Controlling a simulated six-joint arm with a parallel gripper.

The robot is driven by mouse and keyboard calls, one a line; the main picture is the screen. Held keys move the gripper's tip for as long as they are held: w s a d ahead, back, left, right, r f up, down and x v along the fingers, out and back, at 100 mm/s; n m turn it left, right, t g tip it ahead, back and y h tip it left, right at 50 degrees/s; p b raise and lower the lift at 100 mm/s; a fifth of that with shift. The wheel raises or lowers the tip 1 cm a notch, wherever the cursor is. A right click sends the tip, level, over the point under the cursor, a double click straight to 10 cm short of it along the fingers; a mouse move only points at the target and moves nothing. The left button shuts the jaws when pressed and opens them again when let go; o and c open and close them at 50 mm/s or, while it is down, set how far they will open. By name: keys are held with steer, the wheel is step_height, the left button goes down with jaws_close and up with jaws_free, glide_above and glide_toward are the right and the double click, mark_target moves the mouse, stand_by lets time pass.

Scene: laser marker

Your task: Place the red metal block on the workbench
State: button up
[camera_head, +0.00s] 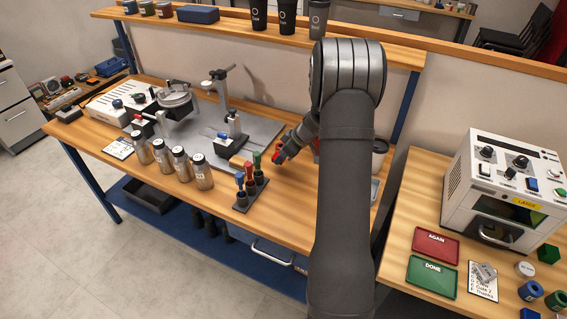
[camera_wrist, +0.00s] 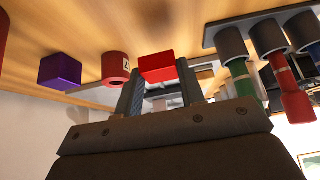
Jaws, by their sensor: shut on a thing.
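The red metal block (camera_wrist: 158,67) is held between the two fingertips of my gripper (camera_wrist: 158,84) in the wrist view. In the head view my gripper (camera_head: 284,151) is over the right part of the wooden workbench (camera_head: 290,205), with the red block (camera_head: 276,157) at its tip. My gripper is shut on the block. The block looks close to the bench top, but I cannot tell whether it touches. My arm hides part of the bench to the right.
A rack (camera_head: 242,203) with green, red and blue-handled tools stands just left of my gripper. In the wrist view, a red cylinder (camera_wrist: 115,66) and a purple block (camera_wrist: 60,70) sit beside the held block. Several bottles (camera_head: 181,162) stand further left. Front bench space is bare.

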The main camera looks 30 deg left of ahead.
mark_target(283, 162)
steer(key=shift+f, duration=1.85)
steer(key=shift+f, duration=0.1)
steer(key=o, duration=1)
steer(key=v, duration=1.2)
steer(key=x, duration=1.2)
steer(key=shift+r, duration=1.95)
